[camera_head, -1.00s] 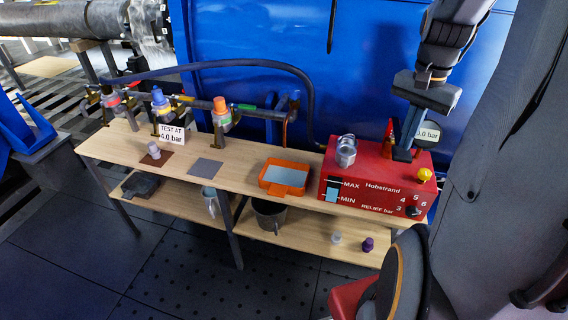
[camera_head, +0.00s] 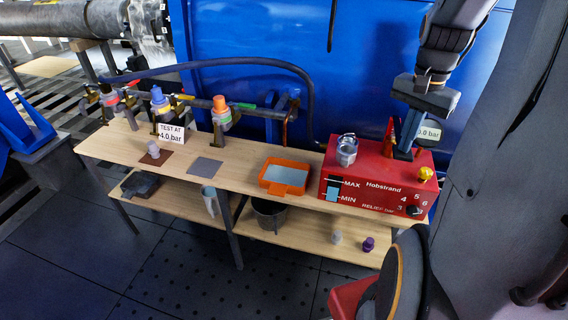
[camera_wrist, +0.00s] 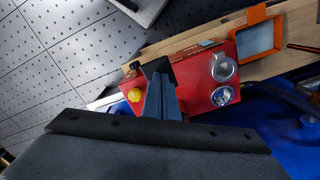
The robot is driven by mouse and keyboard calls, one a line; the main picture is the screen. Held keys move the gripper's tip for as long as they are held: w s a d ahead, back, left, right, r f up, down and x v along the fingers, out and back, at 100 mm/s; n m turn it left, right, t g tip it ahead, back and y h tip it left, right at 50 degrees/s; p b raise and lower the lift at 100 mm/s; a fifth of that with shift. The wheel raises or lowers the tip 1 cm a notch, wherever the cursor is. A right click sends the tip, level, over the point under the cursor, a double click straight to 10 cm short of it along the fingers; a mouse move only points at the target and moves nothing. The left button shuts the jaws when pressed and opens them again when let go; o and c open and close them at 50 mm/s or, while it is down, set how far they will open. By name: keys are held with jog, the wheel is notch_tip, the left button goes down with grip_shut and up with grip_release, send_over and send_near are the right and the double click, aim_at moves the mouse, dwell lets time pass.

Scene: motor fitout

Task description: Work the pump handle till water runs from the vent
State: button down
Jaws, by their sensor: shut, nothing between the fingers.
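The red pump box (camera_head: 365,190) marked Hobstrand stands at the right end of the bench. It also shows in the wrist view (camera_wrist: 190,72). Its sight window (camera_head: 333,190) has blue below a dark upper part, between MAX and MIN. My gripper (camera_head: 402,152) is shut and empty, its tips low at the back of the box top. In the wrist view my gripper (camera_wrist: 158,70) covers part of the box. I cannot make out the pump handle; the gripper may hide it. A pressure sign (camera_head: 428,132) behind is partly covered. I see no running water.
A black relief knob (camera_head: 414,211), yellow cap (camera_head: 425,174) and metal filler cup (camera_head: 346,150) sit on the pump. Left are an orange tray (camera_head: 273,188), a pipe manifold (camera_head: 195,102) with coloured-capped fittings, and a TEST AT 4.0 bar sign (camera_head: 171,133). A bucket (camera_head: 268,216) stands on the lower shelf.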

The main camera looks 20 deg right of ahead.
notch_tip(320, 180, down, 6)
jog(key=b, duration=0.3)
notch_tip(320, 180, up, 8)
jog(key=p, duration=0.7)
jog(key=shift+s+f+p, duration=0.1)
jog(key=shift+f+p, duration=0.05)
jog(key=shift+p, duration=0.15)
jog(key=shift+f, duration=0.1)
notch_tip(320, 180, up, 5)
jog(key=p, duration=0.4)
jog(key=shift+a, duration=0.15)
dwell(0.3)
